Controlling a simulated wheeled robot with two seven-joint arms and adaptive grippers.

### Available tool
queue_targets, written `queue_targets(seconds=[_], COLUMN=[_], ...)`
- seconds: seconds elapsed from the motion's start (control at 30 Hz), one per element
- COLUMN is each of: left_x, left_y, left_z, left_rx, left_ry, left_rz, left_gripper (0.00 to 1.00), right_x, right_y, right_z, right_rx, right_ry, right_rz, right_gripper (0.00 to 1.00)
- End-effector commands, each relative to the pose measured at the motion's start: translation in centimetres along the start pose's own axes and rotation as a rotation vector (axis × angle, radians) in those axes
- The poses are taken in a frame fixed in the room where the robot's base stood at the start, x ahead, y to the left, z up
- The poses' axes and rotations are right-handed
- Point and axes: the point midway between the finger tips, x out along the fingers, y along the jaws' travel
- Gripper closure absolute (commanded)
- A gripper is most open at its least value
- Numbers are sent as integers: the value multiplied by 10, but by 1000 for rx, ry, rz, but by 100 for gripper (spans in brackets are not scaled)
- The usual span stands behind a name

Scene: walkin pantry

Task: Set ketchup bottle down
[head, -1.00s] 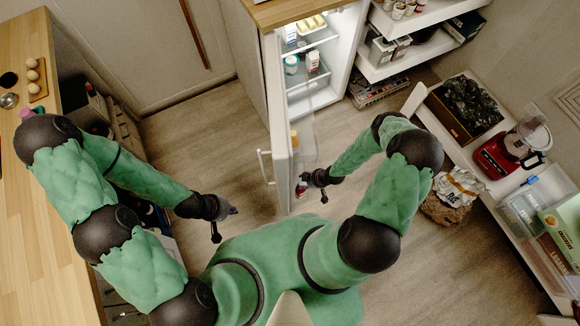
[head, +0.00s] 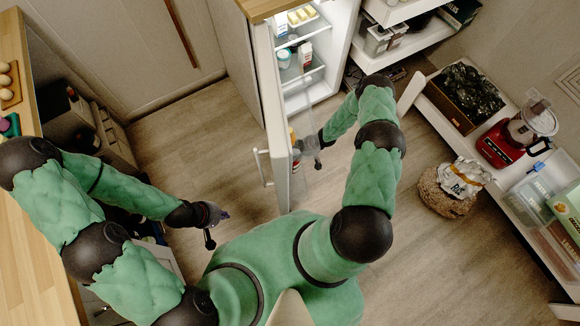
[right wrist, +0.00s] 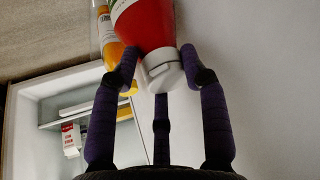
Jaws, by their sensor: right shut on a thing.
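The ketchup bottle (right wrist: 148,26) is red with a white cap (right wrist: 162,70) and shows at the top of the right wrist view. My right gripper (right wrist: 160,62) is shut on it around the cap end; the bottle's far end is out of frame. In the head view my right gripper (head: 302,146) is at the inner side of the open fridge door (head: 276,125), and the bottle is too small to make out clearly. My left gripper (head: 216,214) hangs low at the left, away from the fridge; its fingers are too small to read.
A yellow-orange bottle (right wrist: 122,58) stands right beside the ketchup bottle. Fridge shelves (head: 303,72) hold several items, including a red-and-white carton (right wrist: 70,138). A bag (head: 452,187) lies on the floor at the right. The floor behind the door is clear.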

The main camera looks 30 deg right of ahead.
Motion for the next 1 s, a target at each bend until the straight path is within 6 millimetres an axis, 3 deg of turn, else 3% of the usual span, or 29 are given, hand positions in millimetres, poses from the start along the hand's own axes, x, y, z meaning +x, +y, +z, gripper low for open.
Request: queue_targets(seconds=[0.33,0.6,1.0], left_x=[12,31,46], left_y=[-4,-11,-16], left_z=[0,-1,-2], left_rx=[0,0,0], left_ry=[0,0,0], left_rz=[0,0,0], left_gripper=[100,100,100], right_x=[8,48,78], right_y=[16,20,23], right_z=[-2,18,34], right_rx=[11,12,11], right_ry=[-6,-6,-6], right_rz=[8,8,7], right_gripper=[100,100,100])
